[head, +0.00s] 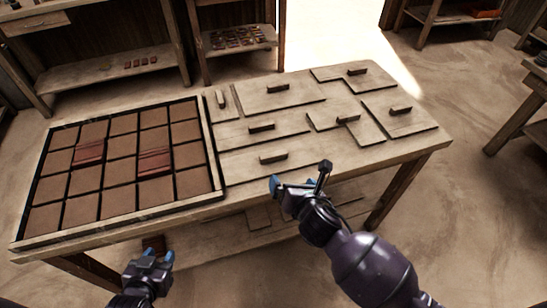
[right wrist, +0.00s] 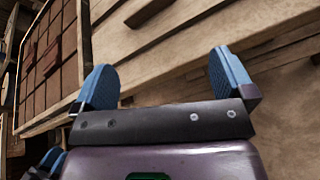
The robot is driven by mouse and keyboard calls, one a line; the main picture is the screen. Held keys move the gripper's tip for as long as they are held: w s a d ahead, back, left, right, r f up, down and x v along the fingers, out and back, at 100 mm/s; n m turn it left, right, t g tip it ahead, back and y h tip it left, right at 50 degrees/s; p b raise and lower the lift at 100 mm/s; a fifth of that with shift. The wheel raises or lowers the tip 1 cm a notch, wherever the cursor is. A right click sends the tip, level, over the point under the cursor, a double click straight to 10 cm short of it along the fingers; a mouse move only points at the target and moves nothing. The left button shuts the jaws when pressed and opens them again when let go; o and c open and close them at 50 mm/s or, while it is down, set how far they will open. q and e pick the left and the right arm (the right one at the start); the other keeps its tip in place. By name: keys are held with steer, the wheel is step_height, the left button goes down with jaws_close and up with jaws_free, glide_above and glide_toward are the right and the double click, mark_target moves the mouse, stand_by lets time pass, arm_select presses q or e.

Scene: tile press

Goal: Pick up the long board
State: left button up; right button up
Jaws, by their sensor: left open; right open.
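Several flat pale wooden boards with raised handle blocks lie on the right half of the table. A long, narrow one (head: 240,160) lies along the front, with its handle (head: 273,157) near the middle; I cannot tell for sure that it is the long board. My right gripper (head: 300,182) is open and empty at the table's front edge, just nearer than this board. In the right wrist view its blue fingers (right wrist: 165,82) are spread, with a board handle (right wrist: 148,11) beyond them. My left gripper (head: 152,258) is open and empty, low in front of the table's left half.
A framed tray (head: 214,165) of brown tiles, two of them redder, fills the table's left half. Other boards (head: 280,96) lie close together behind and to the right. Shelves stand at the back, and another table (head: 520,120) at the right. The floor right of the table is clear.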

mark_target(274, 156)
steer(key=w+a+n, duration=0.1)
steer(key=w, duration=0.1)
steer(key=w+a+n, duration=0.1)
steer(key=w+n, duration=0.1)
steer(key=w+a+n, duration=0.1)
steer(key=w, duration=0.2)
steer(key=shift+a+f+t+b, duration=0.3)
steer(key=shift+f+b, duration=0.05)
steer(key=shift+b, duration=0.05)
steer(key=b+x, duration=0.1)
steer(key=x, duration=0.3)
steer(key=shift+f, duration=0.1)
steer(key=shift+w, duration=0.2)
steer(key=shift+c, duration=0.3)
steer(key=c, duration=0.7)
